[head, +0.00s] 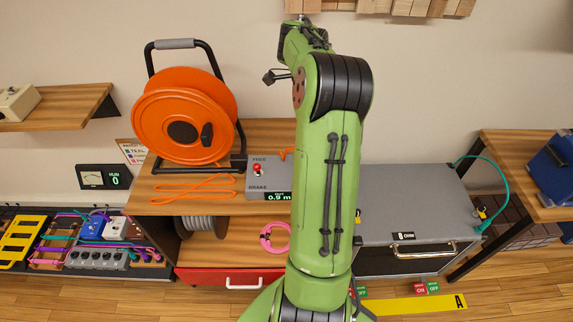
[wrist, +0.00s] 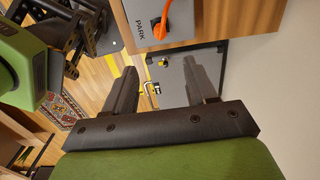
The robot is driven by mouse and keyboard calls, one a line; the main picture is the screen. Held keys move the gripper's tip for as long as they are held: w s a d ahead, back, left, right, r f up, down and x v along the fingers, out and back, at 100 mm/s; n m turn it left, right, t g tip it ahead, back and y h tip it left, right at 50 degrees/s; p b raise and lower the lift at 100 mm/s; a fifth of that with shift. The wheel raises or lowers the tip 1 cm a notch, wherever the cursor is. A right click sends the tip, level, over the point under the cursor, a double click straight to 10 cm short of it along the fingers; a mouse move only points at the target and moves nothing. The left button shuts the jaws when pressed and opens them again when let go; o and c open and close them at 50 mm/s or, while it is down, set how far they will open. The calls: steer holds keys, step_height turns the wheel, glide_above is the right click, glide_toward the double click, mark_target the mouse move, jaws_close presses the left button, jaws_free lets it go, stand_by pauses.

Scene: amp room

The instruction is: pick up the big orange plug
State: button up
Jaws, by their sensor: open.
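An orange piece (wrist: 180,18), probably the plug or its cable, shows at the top of the wrist view on a grey box (wrist: 150,25) marked PARK. Its upper part is cut off by the frame edge. In the head view only a short bit of orange cable (head: 286,153) shows beside my arm, and my arm hides what lies behind it. My gripper (wrist: 161,68) is open and empty, its two dark fingers apart. The orange piece appears beyond the fingertips and is not between them. In the head view my gripper cannot be made out.
An orange cable reel (head: 184,115) stands on the wooden bench, with loose orange cable (head: 190,187) before it. A grey control box (head: 262,180) with a red-knobbed lever sits right of it. A grey cabinet (head: 400,225) stands lower right. A blue case (head: 555,165) is at far right.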

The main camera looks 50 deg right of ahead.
step_height(320, 180, down, 16)
steer(key=b, duration=0.3)
steer(key=shift+w+r+b, duration=0.15)
steer(key=shift+r+b, duration=0.05)
steer(key=shift+b, duration=0.2)
jaws_close()
